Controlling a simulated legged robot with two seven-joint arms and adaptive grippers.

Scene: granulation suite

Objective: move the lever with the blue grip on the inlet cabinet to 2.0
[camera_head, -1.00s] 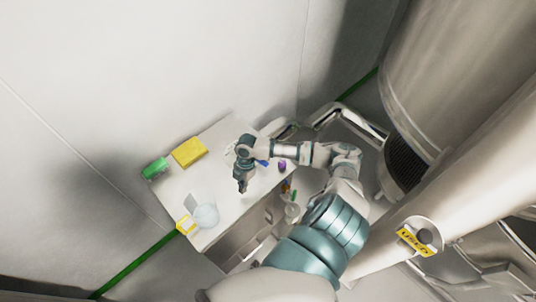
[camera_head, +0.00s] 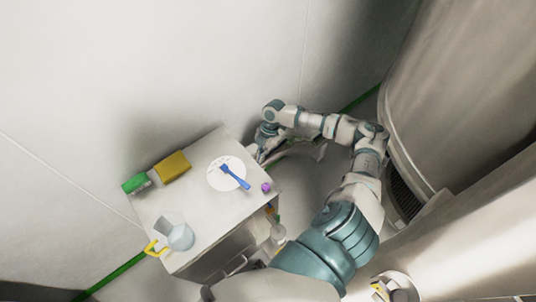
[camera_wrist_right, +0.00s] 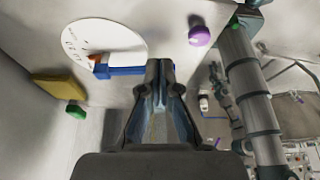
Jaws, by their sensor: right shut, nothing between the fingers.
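The lever's blue grip (camera_head: 237,179) lies over a white round dial (camera_head: 213,181) with small marks, on the pale cabinet top (camera_head: 205,222). The grip points toward the lower right. In the wrist view the blue grip (camera_wrist_right: 124,71) and the dial (camera_wrist_right: 118,36) show at upper left, with an orange-red piece at the grip's inner end. The marks are too small to read. My right gripper (camera_head: 260,148) is past the cabinet's upper right edge, apart from the lever. Its fingers (camera_wrist_right: 162,66) are shut and empty, partly overlapping the grip's end in that view. My left gripper is not in view.
A purple knob (camera_head: 266,187) sits beside the lever near the right edge. A yellow block (camera_head: 173,166) and a green block (camera_head: 136,183) are along the back left. A clear bluish cylinder (camera_head: 181,237) and a yellow handle (camera_head: 154,248) are at the front left.

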